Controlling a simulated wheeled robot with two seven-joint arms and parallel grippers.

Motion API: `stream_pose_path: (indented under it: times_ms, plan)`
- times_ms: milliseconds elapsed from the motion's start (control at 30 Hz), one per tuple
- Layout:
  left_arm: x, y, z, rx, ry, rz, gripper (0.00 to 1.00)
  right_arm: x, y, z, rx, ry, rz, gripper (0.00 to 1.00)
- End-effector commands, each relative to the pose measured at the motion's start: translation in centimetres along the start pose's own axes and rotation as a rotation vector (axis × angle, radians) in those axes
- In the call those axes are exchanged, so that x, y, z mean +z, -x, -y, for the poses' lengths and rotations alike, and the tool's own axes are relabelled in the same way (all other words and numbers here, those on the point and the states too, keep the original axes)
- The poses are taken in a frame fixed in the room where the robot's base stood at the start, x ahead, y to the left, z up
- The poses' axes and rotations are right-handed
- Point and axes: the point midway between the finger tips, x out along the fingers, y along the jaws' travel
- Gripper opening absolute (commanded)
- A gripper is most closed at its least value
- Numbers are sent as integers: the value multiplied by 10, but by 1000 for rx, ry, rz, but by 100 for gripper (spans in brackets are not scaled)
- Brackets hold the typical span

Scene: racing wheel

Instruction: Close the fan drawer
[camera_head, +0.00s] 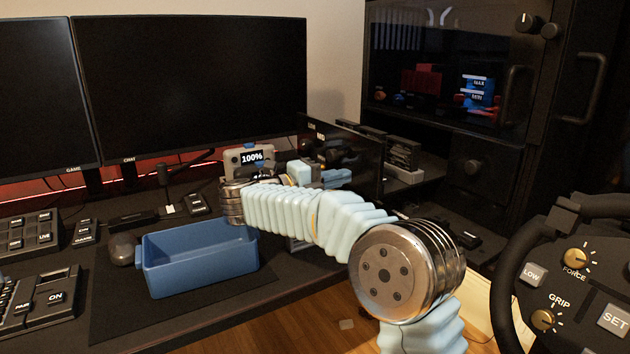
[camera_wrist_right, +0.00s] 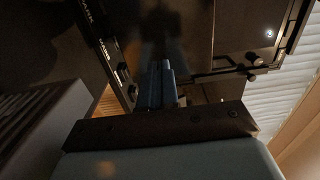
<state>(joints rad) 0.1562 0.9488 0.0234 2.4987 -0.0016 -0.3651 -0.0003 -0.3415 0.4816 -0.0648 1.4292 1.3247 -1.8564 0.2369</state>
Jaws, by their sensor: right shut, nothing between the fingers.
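A dark glossy panel (camera_head: 368,165), which looks like the front of the pulled-out fan drawer, stands beside the dark cabinet at centre right. Dark and grey items show behind it. My right gripper (camera_head: 336,177) is shut and empty, its blue fingers in front of this panel. In the right wrist view the shut blue fingers (camera_wrist_right: 157,84) point at a dark surface (camera_wrist_right: 190,35); I cannot tell whether they touch it. My right forearm hides part of the panel's lower area. My left gripper is not in view.
A blue open bin (camera_head: 200,262) sits on the dark desk, left of my right arm. A grey device reading 100% (camera_head: 251,157) stands behind the wrist. Two monitors (camera_head: 190,80) are at the back. A steering wheel (camera_head: 512,275) is close at the right.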

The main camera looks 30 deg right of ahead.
Motion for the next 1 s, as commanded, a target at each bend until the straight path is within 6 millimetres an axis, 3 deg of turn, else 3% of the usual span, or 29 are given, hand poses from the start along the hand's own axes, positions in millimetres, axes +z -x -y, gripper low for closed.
stream_pose_path:
  times_ms: [100, 300, 767, 1000]
  plan:
    - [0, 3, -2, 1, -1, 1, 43, 0, -20, 1, 0, 1, -2, 0]
    - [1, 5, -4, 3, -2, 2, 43, 0, -37, 0, 0, -1, 0, 0]
    - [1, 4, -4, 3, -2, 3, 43, 0, -40, 0, 0, 0, 0, 0]
    - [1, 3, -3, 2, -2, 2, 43, 0, -54, -1, 0, 0, -1, 0]
